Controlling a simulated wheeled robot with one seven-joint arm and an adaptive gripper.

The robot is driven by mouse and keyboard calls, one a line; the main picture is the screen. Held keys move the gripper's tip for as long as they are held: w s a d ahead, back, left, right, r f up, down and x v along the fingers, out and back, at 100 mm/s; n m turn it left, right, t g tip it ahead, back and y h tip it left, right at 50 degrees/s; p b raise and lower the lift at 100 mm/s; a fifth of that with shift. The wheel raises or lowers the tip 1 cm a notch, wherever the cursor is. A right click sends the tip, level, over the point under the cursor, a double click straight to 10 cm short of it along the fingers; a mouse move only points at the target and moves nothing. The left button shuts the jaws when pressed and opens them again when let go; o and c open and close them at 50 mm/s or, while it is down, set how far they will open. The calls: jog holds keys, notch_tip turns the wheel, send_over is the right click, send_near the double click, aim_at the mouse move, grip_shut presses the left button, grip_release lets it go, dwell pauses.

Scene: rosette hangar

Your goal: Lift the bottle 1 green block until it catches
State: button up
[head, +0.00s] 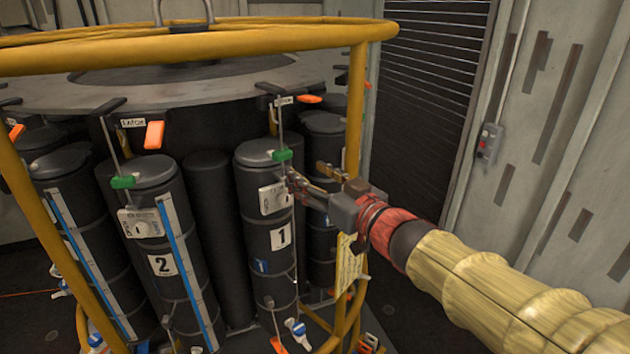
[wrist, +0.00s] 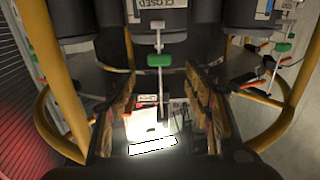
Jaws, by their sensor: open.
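The green block of bottle 1 (head: 282,155) sits on a thin upright rod at the top of the black bottle marked 1 (head: 262,222). My gripper (head: 291,178) is open, just below and to the right of that block in the head view. In the wrist view, a green block (wrist: 159,60) on a rod shows just beyond and between my two open fingers (wrist: 160,80). Nothing is between the fingers that I can see held. A white dial plate (head: 273,198) on bottle 1 is close to the fingertips.
Bottle 2 (head: 162,265) with its own green block (head: 123,182) stands to the left. A yellow rail (head: 200,47) rings the rack, with a post (head: 356,100) near my arm. Orange tabs (head: 154,134) hang from the top. A grey wall box (head: 489,143) is at right.

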aim_at(285, 157)
jog(key=shift+b+x, duration=1.25)
jog(key=shift+x, duration=3.6)
jog(key=shift+w, duration=0.15)
jog(key=shift+c, duration=1.2)
grip_shut()
